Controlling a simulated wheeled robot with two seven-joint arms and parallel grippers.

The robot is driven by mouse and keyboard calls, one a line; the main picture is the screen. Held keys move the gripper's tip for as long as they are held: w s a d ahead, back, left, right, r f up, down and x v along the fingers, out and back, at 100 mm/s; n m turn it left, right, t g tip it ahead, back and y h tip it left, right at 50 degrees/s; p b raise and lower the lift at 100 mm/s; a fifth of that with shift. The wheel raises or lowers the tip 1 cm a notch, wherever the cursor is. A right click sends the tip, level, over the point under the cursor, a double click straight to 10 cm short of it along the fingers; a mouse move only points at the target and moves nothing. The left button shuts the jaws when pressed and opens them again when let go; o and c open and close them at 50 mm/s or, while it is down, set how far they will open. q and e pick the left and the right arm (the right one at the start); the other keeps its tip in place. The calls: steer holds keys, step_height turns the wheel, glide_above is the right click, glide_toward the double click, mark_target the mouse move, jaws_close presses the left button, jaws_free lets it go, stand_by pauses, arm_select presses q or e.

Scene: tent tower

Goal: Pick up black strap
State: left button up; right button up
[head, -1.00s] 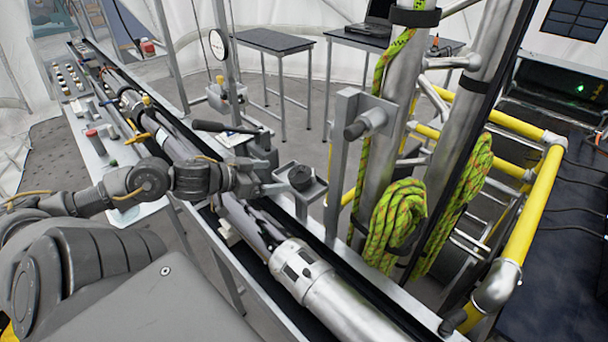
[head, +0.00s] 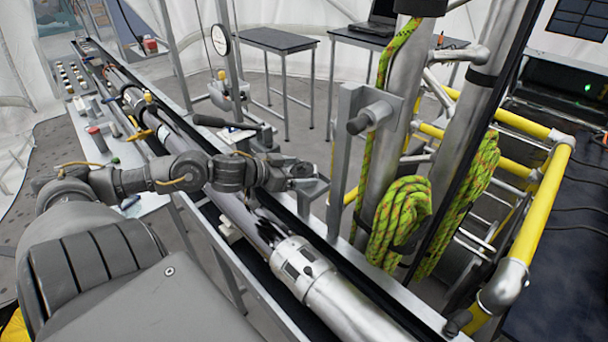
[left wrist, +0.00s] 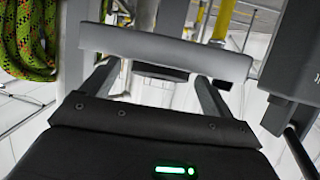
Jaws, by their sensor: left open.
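A dark rounded item that looks like the rolled black strap (head: 302,170) sits on a small grey metal tray (head: 316,189) beside the rail, in the middle of the head view. My left gripper (head: 289,184) is open at the tray's left side, right by the dark item and partly covering it. In the left wrist view its two fingers (left wrist: 158,90) stand apart. A grey bar, perhaps the tray's edge, crosses beyond them, with a dark strip under it. I cannot tell whether the fingers touch the item. My right gripper is out of view.
A grey upright post (head: 346,150) stands just right of the tray. Green-yellow rope coils (head: 400,215) hang on the steel poles behind it. A long metal tube (head: 330,293) lies in the rail below. A black lever (head: 225,122) juts out behind my arm.

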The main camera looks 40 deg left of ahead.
arm_select(q)
steer(key=shift+x, duration=1.05)
steer(key=c, duration=1.2)
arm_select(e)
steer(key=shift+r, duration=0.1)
